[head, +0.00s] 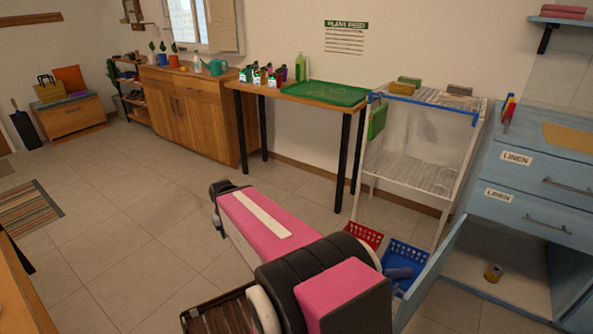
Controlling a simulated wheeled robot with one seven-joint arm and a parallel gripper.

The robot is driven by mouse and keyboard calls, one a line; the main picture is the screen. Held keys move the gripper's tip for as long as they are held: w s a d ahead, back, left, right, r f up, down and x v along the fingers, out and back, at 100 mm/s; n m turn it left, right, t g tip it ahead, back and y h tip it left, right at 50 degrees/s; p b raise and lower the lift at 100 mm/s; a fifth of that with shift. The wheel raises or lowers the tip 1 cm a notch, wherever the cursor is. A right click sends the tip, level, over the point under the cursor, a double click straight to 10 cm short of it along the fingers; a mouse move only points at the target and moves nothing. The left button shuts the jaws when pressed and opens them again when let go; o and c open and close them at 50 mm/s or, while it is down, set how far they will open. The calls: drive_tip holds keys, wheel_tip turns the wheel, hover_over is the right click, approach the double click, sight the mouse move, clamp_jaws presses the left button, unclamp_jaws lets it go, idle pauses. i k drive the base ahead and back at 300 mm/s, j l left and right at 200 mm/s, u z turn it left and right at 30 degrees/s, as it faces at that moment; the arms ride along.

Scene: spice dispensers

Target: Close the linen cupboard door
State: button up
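The light-blue linen cupboard (515,190) stands at the right edge, with two drawers labelled LINEN above a lower compartment. Its lower door (432,278) stands open, swung out toward me, and its bottom runs out of the picture.
A red basket (364,236) and a blue basket (408,258) holding a dark roll sit on the floor behind the door. A white wire rack (408,166) and a wooden table with a green tray (325,93) stand along the wall.

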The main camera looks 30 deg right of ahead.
sight(411, 299)
drive_tip(key=i, duration=0.75)
drive_tip(key=i+z, duration=0.45)
drive_tip(key=i+j+z, duration=0.1)
drive_tip(key=i+z, duration=0.35)
drive_tip(key=j+z, duration=0.2)
drive_tip(key=z, duration=0.55)
drive_tip(key=k+z, duration=0.15)
drive_tip(key=z, duration=0.75)
drive_tip(key=j+z, duration=0.15)
drive_tip(key=z, duration=1.4)
drive_tip(key=k+j+z, duration=0.25)
drive_tip(key=k+z, duration=0.2)
drive_tip(key=k, duration=0.15)
